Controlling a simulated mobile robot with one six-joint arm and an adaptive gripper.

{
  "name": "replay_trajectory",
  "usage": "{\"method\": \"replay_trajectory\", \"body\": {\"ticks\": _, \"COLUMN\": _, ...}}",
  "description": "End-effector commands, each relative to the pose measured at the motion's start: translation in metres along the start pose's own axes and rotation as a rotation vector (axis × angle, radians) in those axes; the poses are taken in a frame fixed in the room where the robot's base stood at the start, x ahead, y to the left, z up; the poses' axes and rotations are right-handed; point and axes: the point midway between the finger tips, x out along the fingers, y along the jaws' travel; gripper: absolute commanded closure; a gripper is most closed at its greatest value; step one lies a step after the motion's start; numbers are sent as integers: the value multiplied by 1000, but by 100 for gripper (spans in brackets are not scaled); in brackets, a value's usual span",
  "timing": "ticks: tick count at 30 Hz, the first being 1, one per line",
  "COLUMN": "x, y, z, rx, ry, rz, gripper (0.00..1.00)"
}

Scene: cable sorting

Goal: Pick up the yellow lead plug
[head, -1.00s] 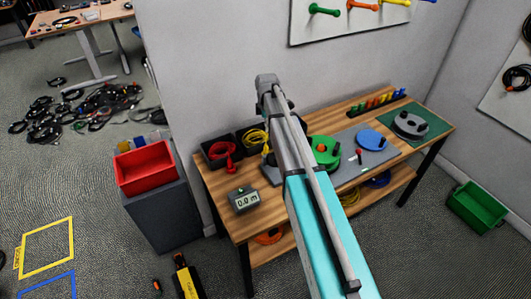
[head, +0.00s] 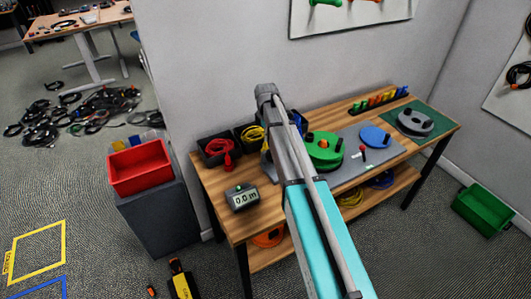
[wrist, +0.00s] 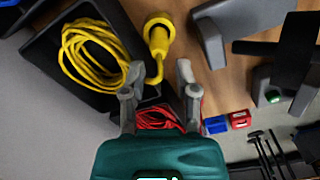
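The yellow lead plug (wrist: 159,36) lies on the wooden table in the wrist view, just beyond my fingertips and roughly centred between them. Its yellow cable (wrist: 90,58) is coiled in a black tray (wrist: 45,70) to the left, and a short length runs down from the plug between the fingers. My gripper (wrist: 160,70) is open and empty. In the head view the yellow coil (head: 251,134) shows in its tray at the back of the bench, while my arm hides the gripper and most of the plug's surroundings.
A red cable (head: 218,147) lies in the tray to the left. A meter (head: 243,198) stands at the bench's front left. A green reel (head: 323,153) and a blue disc (head: 374,136) sit on a grey mat to the right. Grey blocks (wrist: 209,42) stand close right of my gripper.

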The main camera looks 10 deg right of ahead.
Motion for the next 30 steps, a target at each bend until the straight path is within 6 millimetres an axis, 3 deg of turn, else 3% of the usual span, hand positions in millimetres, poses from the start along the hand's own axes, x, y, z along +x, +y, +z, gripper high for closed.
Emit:
{"method": "replay_trajectory", "body": {"ticks": 4, "x": 8, "y": 0, "z": 0, "rx": 0, "ry": 0, "rz": 0, "gripper": 61}}
{"method": "replay_trajectory", "body": {"ticks": 20, "x": 10, "y": 0, "z": -1, "rx": -1, "ry": 0, "rz": 0, "gripper": 61}}
{"method": "replay_trajectory", "body": {"ticks": 30, "x": 31, "y": 1, "z": -2, "rx": -2, "ry": 0, "rz": 0, "gripper": 61}}
